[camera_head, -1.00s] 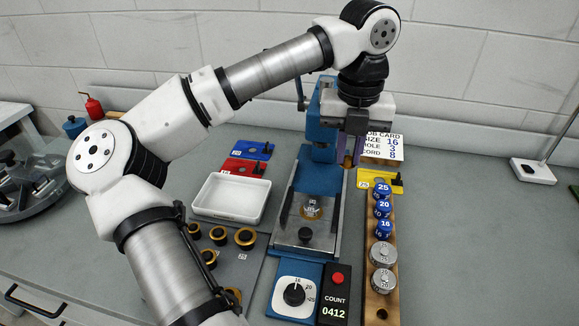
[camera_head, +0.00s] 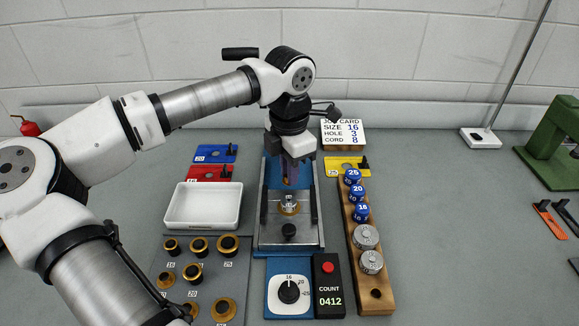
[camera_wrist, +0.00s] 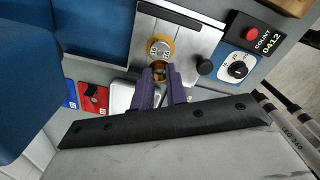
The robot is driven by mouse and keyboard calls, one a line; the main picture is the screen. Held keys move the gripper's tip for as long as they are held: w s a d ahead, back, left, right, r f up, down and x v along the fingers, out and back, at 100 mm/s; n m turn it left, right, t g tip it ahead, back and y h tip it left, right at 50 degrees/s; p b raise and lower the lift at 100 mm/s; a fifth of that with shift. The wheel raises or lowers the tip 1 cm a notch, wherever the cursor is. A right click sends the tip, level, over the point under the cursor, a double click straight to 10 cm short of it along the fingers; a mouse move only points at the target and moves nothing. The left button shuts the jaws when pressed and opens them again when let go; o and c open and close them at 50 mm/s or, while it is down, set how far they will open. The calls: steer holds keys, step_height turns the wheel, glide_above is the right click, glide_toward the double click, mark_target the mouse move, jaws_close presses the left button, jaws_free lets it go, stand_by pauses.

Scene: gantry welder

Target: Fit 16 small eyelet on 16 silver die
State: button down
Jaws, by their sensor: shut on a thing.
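The silver die (camera_head: 289,201) stands upright in a gold ring on the plate of the blue press. It also shows in the wrist view (camera_wrist: 160,48). My gripper (camera_head: 290,182) is above and just behind the die, with its purple fingers pointing down. In the wrist view the fingertips (camera_wrist: 159,68) are close beside the gold ring. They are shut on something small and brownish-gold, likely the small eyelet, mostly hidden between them. I cannot tell whether it touches the die. Several gold eyelets and black-and-gold pieces (camera_head: 193,272) lie on the grey mat.
A white tray (camera_head: 204,206) stands left of the press. A wooden rack (camera_head: 376,298) with blue and silver dies stands right of it. The dial (camera_head: 289,291) and counter box (camera_head: 328,286) are in front. The job card (camera_head: 343,133) shows size 16.

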mark_target(289, 200)
steer(key=shift+f+b, duration=1.4)
steer(key=shift+f, duration=1.2)
steer(key=shift+f+b, duration=0.5)
steer(key=shift+b, duration=0.3)
steer(key=c, duration=1.3)
jaws_free()
